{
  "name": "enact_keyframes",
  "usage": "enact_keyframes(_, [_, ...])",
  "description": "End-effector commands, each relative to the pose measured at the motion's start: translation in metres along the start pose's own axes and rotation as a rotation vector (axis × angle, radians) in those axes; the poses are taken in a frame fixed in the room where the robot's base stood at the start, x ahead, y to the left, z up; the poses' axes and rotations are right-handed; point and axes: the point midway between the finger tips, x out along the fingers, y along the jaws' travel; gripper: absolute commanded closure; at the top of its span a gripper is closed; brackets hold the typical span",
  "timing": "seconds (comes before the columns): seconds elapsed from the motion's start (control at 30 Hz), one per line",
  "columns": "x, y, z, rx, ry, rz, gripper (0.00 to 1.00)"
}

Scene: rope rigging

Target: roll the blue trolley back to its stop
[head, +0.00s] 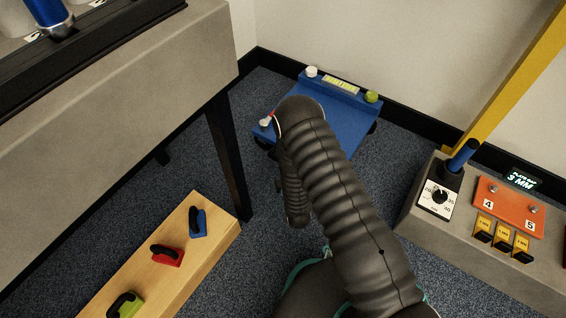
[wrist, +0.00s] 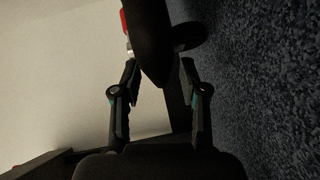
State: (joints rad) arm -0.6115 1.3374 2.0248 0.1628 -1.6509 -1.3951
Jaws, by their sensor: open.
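The blue trolley (head: 345,120) stands on the carpet near the wall corner in the head view, with a white knob, a green knob and a yellow-green label along its far edge. My dark arm covers its front left part. A small white-tipped part with some red (head: 265,121) shows at its left side. My gripper (wrist: 158,66) is open in the wrist view; in the head view my arm hides it. A dark tapered shape (wrist: 153,45) lies at or between the fingertips, with a red piece above it. I cannot tell whether the fingers touch it.
A wooden board (head: 190,250) with blue, red and green handles is at lower left, below a grey bench (head: 120,85) with a dark leg. A grey control console (head: 450,235) with a blue lever stands at right beside a yellow post (head: 510,75). Carpet is open between them.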

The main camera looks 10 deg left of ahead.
Motion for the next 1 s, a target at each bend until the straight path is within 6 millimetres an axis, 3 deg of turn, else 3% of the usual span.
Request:
enact_keyframes(0.4, [-0.059, -0.001, -0.001, -0.001, 0.001, -0.002, 0.57])
enact_keyframes(1.0, [-0.067, 0.0, 0.0, 0.0, 0.001, 0.0, 0.57])
